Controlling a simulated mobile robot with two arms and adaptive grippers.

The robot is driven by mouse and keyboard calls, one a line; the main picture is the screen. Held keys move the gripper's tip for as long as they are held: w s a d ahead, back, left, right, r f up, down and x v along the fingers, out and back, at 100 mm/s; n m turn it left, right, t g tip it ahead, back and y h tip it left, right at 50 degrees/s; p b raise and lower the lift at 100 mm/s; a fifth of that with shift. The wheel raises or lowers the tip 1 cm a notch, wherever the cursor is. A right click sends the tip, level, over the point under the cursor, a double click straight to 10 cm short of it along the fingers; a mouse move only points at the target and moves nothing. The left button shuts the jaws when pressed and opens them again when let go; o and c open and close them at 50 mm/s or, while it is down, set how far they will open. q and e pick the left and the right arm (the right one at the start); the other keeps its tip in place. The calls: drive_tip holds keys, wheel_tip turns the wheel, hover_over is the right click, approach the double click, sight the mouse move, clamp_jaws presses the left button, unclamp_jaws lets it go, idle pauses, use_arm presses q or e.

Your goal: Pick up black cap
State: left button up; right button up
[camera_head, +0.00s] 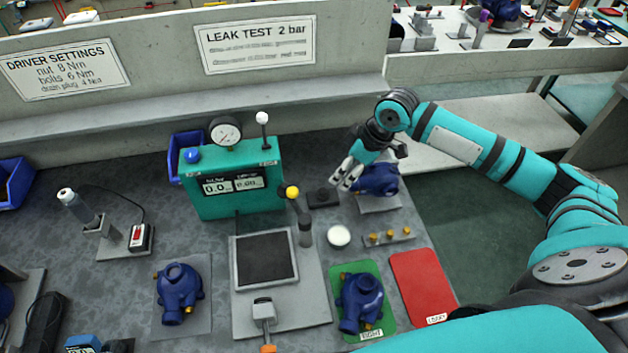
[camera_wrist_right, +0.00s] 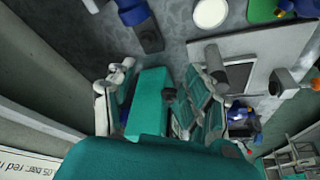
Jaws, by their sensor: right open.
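A small dark round piece that looks like the black cap (camera_head: 322,192) sits on a dark square block (camera_head: 316,203) right of the teal tester in the head view. The block also shows near the top of the right wrist view (camera_wrist_right: 149,41); I cannot clearly make out the cap there. My right gripper (camera_head: 344,178) is open and empty, its pale fingertips pointing down just above and to the right of the block, apart from it. The fingers also frame the right wrist view (camera_wrist_right: 160,88), with nothing held. My left gripper is not in view.
The teal tester (camera_head: 235,190) with gauge and levers stands left of the block. A grey post (camera_head: 305,232), a white dish (camera_head: 339,236) and brass fittings on a strip (camera_head: 389,241) are in front.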

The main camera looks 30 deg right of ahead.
drive_tip(key=w+d+r, duration=0.1)
drive_tip(key=d+r, duration=0.1)
drive_tip(key=p, duration=0.1)
approach(323, 190)
drive_tip(key=f, duration=0.1)
drive_tip(key=a+f, duration=0.1)
drive_tip(key=f, duration=0.1)
drive_tip(key=shift+a+f, duration=0.2)
drive_tip(key=shift+f, duration=0.25)
drive_tip(key=x, duration=0.2)
drive_tip(key=w+p+x, duration=0.1)
drive_tip(key=x, duration=0.1)
drive_tip(key=shift+d+f, duration=0.1)
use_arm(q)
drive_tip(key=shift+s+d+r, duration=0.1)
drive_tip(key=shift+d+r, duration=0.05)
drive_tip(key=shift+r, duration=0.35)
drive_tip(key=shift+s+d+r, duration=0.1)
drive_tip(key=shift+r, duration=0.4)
use_arm(e)
drive_tip(key=shift+w+f, duration=0.1)
drive_tip(key=shift+f, duration=0.2)
drive_tip(key=shift+c, duration=0.2)
drive_tip(key=c, duration=0.6)
